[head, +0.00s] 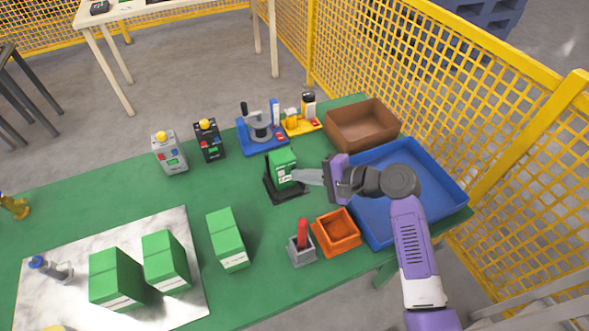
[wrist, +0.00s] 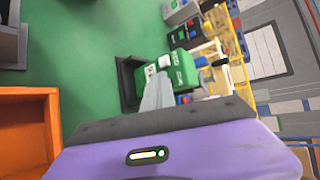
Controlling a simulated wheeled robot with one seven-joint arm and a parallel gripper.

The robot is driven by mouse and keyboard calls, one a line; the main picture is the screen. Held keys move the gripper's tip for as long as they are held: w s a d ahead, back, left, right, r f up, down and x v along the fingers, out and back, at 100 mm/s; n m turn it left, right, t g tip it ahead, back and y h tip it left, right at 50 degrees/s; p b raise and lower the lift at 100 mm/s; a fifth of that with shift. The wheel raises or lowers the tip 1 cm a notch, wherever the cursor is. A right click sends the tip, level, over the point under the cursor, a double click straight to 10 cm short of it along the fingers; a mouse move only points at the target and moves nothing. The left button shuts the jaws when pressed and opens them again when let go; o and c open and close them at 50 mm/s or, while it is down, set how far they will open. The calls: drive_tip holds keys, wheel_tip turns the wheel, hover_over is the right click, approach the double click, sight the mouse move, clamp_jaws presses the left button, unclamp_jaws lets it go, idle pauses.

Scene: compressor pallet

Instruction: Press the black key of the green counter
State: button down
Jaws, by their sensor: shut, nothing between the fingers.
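The green counter (head: 283,165) stands in a black base (head: 271,190) on the green table, near the middle. In the wrist view the counter (wrist: 181,68) shows white markings on its faces, with the black base (wrist: 128,82) at its left. My gripper (head: 298,175) is shut and empty, its fingertips close to the counter's right side in the head view. In the wrist view the fingertips (wrist: 158,88) overlap the counter's lower part; I cannot tell whether they touch it. I cannot make out the black key; the fingers may hide it.
A blue tray (head: 444,183), a brown box (head: 385,139) and an orange bin (head: 337,250) are at the right. A grey holder with a red handle (head: 302,233) stands in front. Two control boxes, a blue-based fixture (head: 245,140) and a yellow-based fixture stand behind. Green blocks (head: 228,238) are at front left.

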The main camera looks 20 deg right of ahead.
idle(0.4)
drive_tip(key=shift+s+p, duration=0.6)
drive_tip(key=shift+s, duration=0.25)
drive_tip(key=shift+s+r+p, duration=0.1)
drive_tip(key=shift+s+p, duration=0.7)
drive_tip(key=shift+s, duration=0.5)
drive_tip(key=shift+s+p, duration=0.5)
drive_tip(key=shift+s, duration=0.75)
